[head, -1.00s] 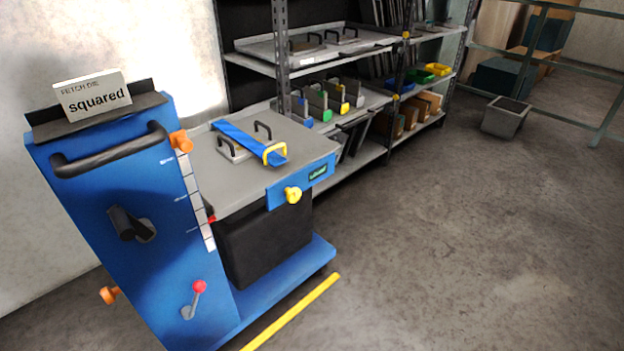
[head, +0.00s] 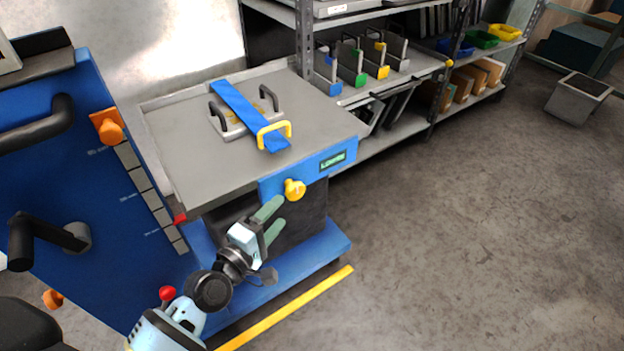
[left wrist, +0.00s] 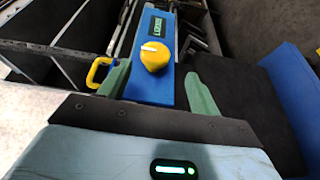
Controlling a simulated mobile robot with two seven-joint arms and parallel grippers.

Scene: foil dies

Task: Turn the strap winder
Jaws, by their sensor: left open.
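The strap winder is a yellow knob (head: 294,189) on the blue front plate (head: 335,160) of the grey-topped cart; the plate carries a small green label. A blue strap (head: 240,105) runs over a flat die with black handles (head: 230,122) and under a yellow loop (head: 274,133) at the front edge. My left gripper (head: 271,220) is open, its green fingers just below and in front of the knob. In the left wrist view the knob (left wrist: 155,57) shows beyond and between the open fingertips (left wrist: 160,80), apart from them. My right gripper is not seen.
A blue panel (head: 110,215) with handles, an orange knob and a crank stands at the left. Shelves (head: 385,85) with dies and bins stand behind. A yellow floor line (head: 290,308) runs in front of the cart.

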